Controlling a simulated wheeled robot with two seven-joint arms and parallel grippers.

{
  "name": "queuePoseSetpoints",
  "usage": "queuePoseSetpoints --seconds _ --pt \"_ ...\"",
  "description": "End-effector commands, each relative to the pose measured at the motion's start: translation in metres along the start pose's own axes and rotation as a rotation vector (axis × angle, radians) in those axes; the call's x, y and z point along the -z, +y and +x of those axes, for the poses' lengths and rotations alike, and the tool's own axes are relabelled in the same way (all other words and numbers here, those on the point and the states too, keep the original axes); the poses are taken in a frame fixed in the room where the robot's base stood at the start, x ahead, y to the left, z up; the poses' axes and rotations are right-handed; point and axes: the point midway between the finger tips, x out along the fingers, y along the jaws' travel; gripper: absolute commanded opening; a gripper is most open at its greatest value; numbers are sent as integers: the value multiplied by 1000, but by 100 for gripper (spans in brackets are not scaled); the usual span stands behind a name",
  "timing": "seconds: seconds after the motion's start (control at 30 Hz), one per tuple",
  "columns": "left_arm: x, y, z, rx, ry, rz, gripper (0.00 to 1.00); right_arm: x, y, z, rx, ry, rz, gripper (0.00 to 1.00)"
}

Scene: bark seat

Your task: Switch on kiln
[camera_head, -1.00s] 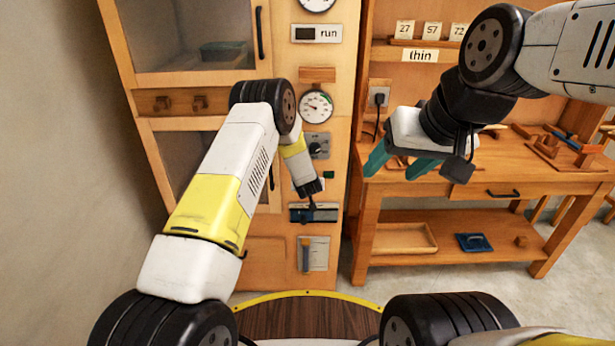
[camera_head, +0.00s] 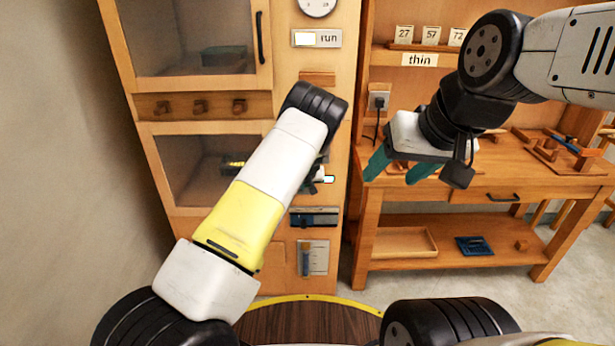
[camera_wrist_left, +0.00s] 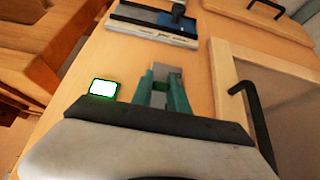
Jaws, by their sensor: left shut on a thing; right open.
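The kiln is the tall wooden cabinet (camera_head: 205,105) with glazed doors and a control panel on its right side. My left gripper (camera_wrist_left: 163,90) is shut on a small grey piece, apparently the kiln switch (camera_wrist_left: 168,72), beside that lamp. In the head view my left arm mostly hides this gripper and the panel's middle. My right gripper (camera_head: 402,170) is open and empty in front of the bench.
A lever slider (camera_head: 314,216) and a lower panel plate (camera_head: 312,258) sit below the switch. A door handle (camera_wrist_left: 250,120) is close to the right of my left gripper. The wooden bench (camera_head: 485,190) at right carries tools; a plug (camera_head: 379,101) is on the wall.

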Motion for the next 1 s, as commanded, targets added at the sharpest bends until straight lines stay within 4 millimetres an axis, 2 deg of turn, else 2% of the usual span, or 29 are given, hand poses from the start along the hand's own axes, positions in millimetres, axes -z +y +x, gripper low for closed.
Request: queuePoseSetpoints --seconds 0.2,0.23,0.3,0.33,0.67,0.77,1.0 --pt "-1 0 1 0 -2 0 0 0 0 0 0 0 0 61" --pt "-1 0 1 0 -2 0 26 0 0 0 0 0 0 61" --pt "-1 0 1 0 -2 0 40 0 0 0 0 0 0 61" --pt "-1 0 1 0 -2 0 42 0 0 0 0 0 0 61" --pt "0 0 -2 0 0 0 42 0 0 0 0 0 0 61" --pt "1 0 -12 -1 1 -1 42 0 0 0 0 0 0 61" --pt "0 1 -54 -2 1 0 42 0 0 0 0 0 0 61"
